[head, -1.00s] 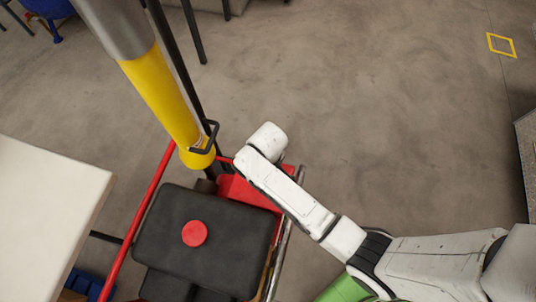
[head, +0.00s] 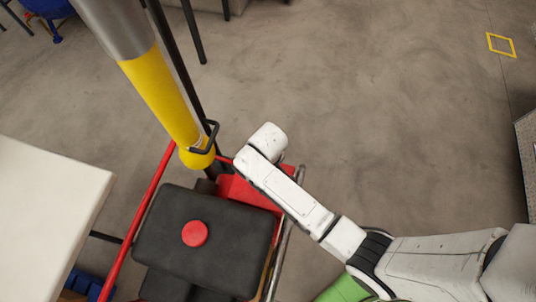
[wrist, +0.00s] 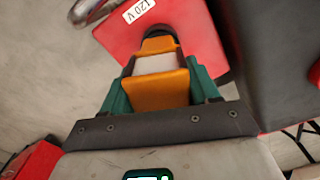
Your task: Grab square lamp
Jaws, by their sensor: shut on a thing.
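In the wrist view the square lamp (wrist: 155,92), an orange block with a pale grey-white panel, sits between the teal fingers of my gripper (wrist: 160,68). The gripper is shut on it, with a finger on each side. The lamp's far end is in front of a red panel (wrist: 205,40) labelled "120 V". I cannot tell whether the lamp touches that panel. In the head view the gripper and lamp are hidden below my white arm, near the red part of the machine (head: 240,190).
The machine has a dark grey box with a red cap (head: 194,234), a red rail (head: 140,220) and a yellow column (head: 165,100). A pale tabletop (head: 45,205) stands at left. A green object (head: 346,290) is at the bottom. Open concrete floor (head: 380,110) lies at upper right.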

